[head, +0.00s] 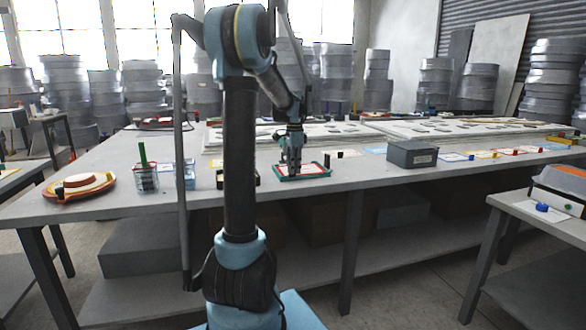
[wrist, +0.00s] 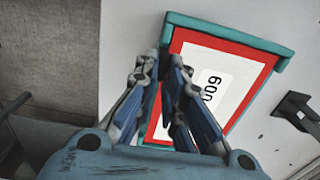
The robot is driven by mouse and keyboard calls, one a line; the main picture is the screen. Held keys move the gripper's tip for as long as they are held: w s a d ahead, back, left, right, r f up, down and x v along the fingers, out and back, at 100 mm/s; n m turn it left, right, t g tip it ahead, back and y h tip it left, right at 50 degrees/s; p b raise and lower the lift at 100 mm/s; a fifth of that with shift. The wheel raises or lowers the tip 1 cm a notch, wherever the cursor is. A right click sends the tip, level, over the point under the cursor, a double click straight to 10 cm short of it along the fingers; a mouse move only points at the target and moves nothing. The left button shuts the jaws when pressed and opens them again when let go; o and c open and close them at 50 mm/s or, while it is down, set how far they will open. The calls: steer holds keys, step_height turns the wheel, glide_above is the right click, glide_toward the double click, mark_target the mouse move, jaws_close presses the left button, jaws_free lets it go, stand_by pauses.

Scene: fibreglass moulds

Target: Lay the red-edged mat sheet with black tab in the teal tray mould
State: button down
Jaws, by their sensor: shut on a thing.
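The teal tray mould (head: 300,178) sits on the long grey table near its front edge. In the wrist view its teal rim (wrist: 232,34) surrounds the red-edged mat sheet (wrist: 203,62), which has a white middle and a label reading 009. The sheet (head: 313,170) appears to lie within the rim; I cannot tell whether it rests fully on the tray floor. My gripper (head: 292,172) points down over the tray. In the wrist view my gripper (wrist: 170,62) is shut at the sheet's edge.
A cup with a green stick (head: 145,176) and a round orange-and-white mould (head: 78,187) are at left. Large pale moulds lie behind.

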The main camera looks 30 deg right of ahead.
steer(key=c, duration=1.6)
jaws_free()
step_height(320, 180, up, 12)
